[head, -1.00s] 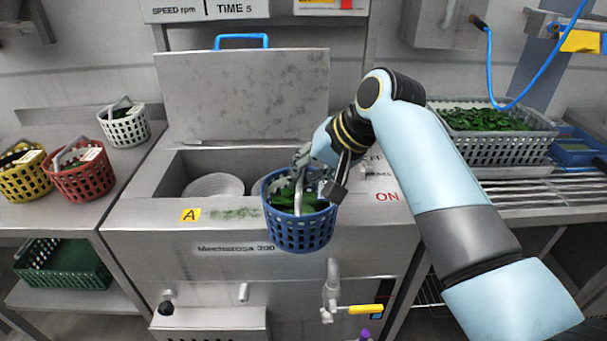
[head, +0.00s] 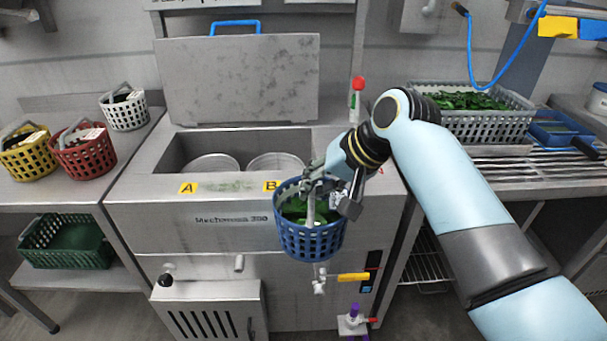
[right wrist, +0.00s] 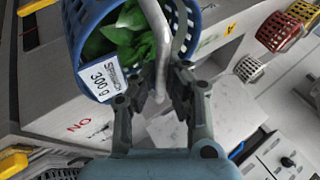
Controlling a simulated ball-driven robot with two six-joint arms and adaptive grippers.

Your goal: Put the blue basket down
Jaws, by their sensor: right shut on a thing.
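The blue basket (head: 310,238) hangs from my right gripper (head: 328,188), in front of the washing machine's front edge. It holds green leaves and looks roughly upright. There my right gripper (right wrist: 163,88) is shut on the basket's grey handle (right wrist: 160,35). My left gripper is not in view.
The washer's open basin (head: 180,152) has two round wells, marked A and B. White (head: 126,112), red (head: 84,155) and yellow (head: 28,158) baskets stand on the left counter. A green crate (head: 66,250) sits below. A grey crate of leaves (head: 480,127) stands at the right.

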